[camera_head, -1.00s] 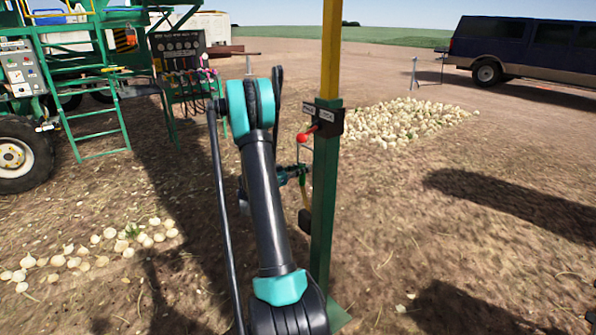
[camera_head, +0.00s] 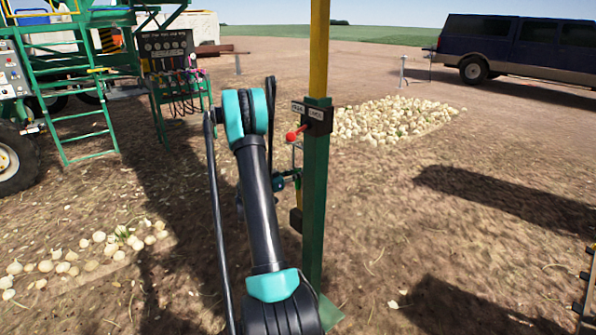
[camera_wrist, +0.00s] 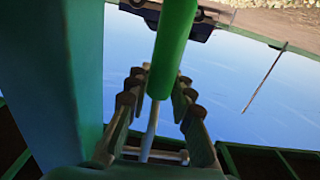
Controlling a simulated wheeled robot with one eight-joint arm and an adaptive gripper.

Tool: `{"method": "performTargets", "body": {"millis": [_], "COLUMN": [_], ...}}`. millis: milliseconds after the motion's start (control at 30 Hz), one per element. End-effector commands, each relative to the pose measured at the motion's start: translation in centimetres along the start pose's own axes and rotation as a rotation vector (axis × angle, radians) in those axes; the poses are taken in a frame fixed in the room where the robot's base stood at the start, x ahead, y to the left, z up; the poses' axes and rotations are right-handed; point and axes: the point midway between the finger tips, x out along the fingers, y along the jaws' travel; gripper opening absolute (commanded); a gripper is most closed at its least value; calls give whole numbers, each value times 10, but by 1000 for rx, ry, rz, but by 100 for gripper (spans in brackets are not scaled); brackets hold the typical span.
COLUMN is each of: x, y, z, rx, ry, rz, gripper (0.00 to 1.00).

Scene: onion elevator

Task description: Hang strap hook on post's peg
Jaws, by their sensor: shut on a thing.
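The post (camera_head: 316,190) stands upright right of my arm in the head view, green below and yellow above. A dark labelled box (camera_head: 318,118) and a red-tipped peg or lever (camera_head: 292,136) sit on it. My gripper (camera_wrist: 158,98) is shut around a green cylinder (camera_wrist: 176,40) with a grey rod (camera_wrist: 150,130), apparently the strap hook's handle. In the head view my gripper (camera_head: 285,180) is just left of the post, partly hidden by it and my arm. A thin hook shape shows below the red tip; I cannot tell if it touches the peg.
A green machine with a ladder (camera_head: 80,110) stands at the left. A rack of hanging cables (camera_head: 172,60) is beside it. Onions (camera_head: 390,118) are heaped behind the post, with more loose ones (camera_head: 85,255) at the left. A dark vehicle (camera_head: 520,45) is far right.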

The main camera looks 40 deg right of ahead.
Motion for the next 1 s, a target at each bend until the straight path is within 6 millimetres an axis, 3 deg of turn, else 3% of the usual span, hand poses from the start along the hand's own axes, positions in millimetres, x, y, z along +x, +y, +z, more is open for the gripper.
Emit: {"method": "performTargets", "body": {"millis": [400,433,600,1000], "x": [0,0,0,-6], "y": [0,0,0,0], "z": [3,3,3,3], "rx": [0,0,0,0], "ry": [0,0,0,0], "rz": [0,0,0,-1], "gripper": [0,23,45,46]}}
